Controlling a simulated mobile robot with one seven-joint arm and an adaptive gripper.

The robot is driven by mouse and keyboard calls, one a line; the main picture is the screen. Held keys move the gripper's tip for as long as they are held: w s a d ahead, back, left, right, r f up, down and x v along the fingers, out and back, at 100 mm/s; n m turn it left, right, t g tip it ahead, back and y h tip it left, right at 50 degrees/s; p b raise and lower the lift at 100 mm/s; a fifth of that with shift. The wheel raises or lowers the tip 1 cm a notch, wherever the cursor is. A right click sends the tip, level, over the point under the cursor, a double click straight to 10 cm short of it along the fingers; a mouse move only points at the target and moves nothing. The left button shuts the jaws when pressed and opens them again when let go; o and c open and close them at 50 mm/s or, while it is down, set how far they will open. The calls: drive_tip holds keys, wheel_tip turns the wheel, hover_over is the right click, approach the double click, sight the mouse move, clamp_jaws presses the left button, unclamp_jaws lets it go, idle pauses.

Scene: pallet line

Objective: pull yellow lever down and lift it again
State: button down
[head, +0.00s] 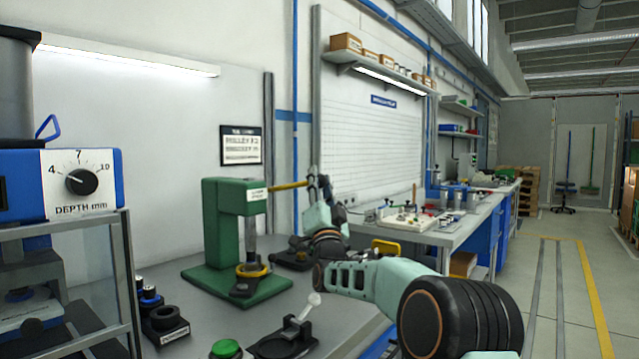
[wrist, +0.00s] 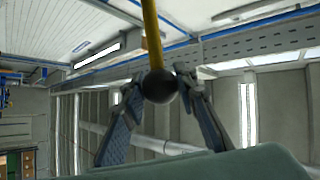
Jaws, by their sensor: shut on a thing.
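The yellow lever (head: 288,186) sticks out to the right from the head of a green press (head: 228,232) on the grey bench. It is close to level, with its outer end slightly higher. In the wrist view the yellow lever (wrist: 152,35) comes down from the top edge and ends in a dark round knob (wrist: 160,86). My gripper (wrist: 160,88) has a finger on each side of this knob and is shut on it. In the head view my gripper (head: 318,182) is at the lever's outer end, small and partly hidden by my arm.
A blue machine with a depth dial (head: 82,181) stands at the left. A green button (head: 226,348), a black fixture (head: 285,341) and black rings (head: 164,319) lie on the bench before the press. A second bench (head: 455,232) with parts stands beyond my arm. The floor at right is clear.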

drive_tip(key=shift+w+f, duration=0.1)
drive_tip(key=shift+f, duration=0.4)
drive_tip(key=c, duration=1.8)
unclamp_jaws()
drive_tip(key=shift+c, duration=0.2)
drive_tip(key=o, duration=0.3)
drive_tip(key=shift+r, duration=0.2)
drive_tip(key=shift+v, duration=6.05)
drive_tip(key=shift+r, duration=0.1)
